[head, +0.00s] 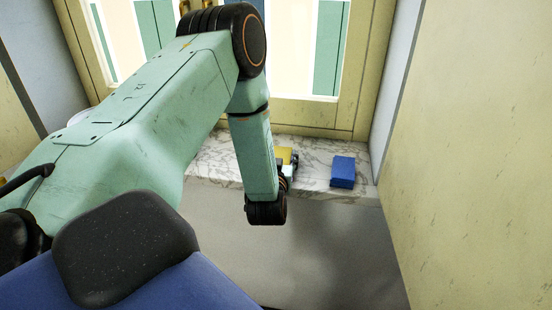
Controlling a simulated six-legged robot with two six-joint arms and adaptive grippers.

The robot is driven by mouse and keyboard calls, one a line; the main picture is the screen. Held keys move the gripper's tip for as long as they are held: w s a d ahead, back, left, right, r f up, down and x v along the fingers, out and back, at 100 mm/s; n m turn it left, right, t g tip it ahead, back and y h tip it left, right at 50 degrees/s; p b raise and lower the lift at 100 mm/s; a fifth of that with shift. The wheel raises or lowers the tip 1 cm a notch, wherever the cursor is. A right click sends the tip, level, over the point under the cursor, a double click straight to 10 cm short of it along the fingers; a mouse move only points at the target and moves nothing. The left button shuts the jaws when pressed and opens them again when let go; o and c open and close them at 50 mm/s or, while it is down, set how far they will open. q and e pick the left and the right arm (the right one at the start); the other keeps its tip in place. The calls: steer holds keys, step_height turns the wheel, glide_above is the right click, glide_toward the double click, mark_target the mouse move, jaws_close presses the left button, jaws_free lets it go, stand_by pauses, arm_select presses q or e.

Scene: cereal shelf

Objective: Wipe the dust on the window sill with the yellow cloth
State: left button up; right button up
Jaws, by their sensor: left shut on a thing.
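The window sill (315,177) is a pale marble slab with grey veins below the window. The yellow cloth (284,154) shows as a small patch on or just above the sill, partly hidden by my left arm. My left gripper (288,168) is at the cloth and shut on it, with its fingers mostly hidden behind my forearm and wrist. I cannot tell dust from the marble veins at this size. My right gripper is not in view.
A blue block (343,171) stands on the sill to the right of the cloth, apart from it. A yellowish wall (480,150) closes off the right side. The window (295,50) is behind the sill. Part of a white rounded thing (78,117) shows at the left behind my arm.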

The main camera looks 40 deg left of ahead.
mark_target(306, 168)
arm_select(q)
steer(key=shift+w+d+f+b, duration=0.2)
steer(key=shift+w+d+b, duration=0.1)
steer(key=shift+d, duration=0.35)
steer(key=shift+w+d+r+b, duration=0.15)
steer(key=shift+w+d+b, duration=0.15)
steer(key=shift+w+d, duration=0.4)
steer(key=shift+w+d+b, duration=0.25)
steer(key=shift+d+b, duration=0.05)
steer(key=shift+d, duration=0.3)
steer(key=shift+w+d+r, duration=0.15)
steer(key=shift+w+d, duration=0.45)
steer(key=shift+d, duration=0.35)
